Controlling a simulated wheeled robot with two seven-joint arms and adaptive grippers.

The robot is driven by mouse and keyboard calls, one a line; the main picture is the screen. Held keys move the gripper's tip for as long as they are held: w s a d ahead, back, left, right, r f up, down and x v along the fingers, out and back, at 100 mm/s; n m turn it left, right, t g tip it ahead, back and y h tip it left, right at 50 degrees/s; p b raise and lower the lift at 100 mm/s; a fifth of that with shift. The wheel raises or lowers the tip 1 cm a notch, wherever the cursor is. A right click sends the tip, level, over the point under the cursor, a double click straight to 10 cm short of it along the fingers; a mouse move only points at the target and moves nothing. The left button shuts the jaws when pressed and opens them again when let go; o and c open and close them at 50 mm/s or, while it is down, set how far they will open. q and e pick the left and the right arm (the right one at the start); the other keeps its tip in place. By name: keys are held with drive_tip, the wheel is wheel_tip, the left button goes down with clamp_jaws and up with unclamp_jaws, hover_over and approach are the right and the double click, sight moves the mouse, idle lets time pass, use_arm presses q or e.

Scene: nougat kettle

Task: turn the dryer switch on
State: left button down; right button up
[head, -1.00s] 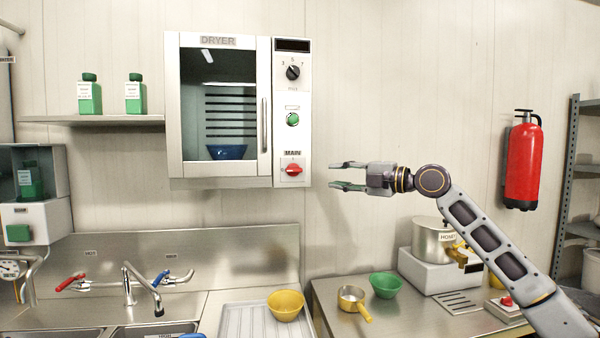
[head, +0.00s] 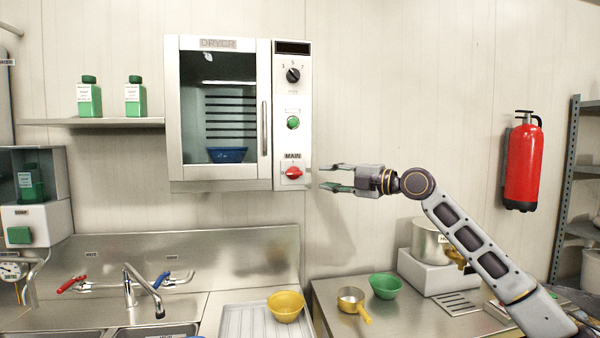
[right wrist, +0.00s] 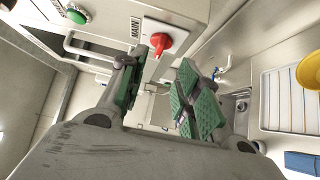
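The dryer (head: 220,176) hangs on the wall with its glass door shut and a blue bowl (head: 228,155) inside. Its red MAIN switch (head: 293,172) sits low on the control panel; it also shows in the right wrist view (right wrist: 158,42), just beyond the fingertips. A green button (head: 293,122) and a black dial (head: 293,74) are above it. My right gripper (head: 328,177) is open and empty, just right of the panel at about the switch's height, fingers pointing left. In the right wrist view, its green-padded fingers (right wrist: 160,88) are apart. My left gripper is not in view.
A sink with taps (head: 130,290) is below left. A yellow bowl (head: 286,306) sits on a tray (head: 235,320).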

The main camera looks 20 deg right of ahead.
sight(298, 174)
drive_tip(key=p+x, duration=0.3)
drive_tip(key=x, duration=0.5)
drive_tip(key=shift+a+r, duration=0.1)
drive_tip(key=shift+p+x, duration=0.6)
drive_tip(key=shift+x, duration=0.7)
clamp_jaws()
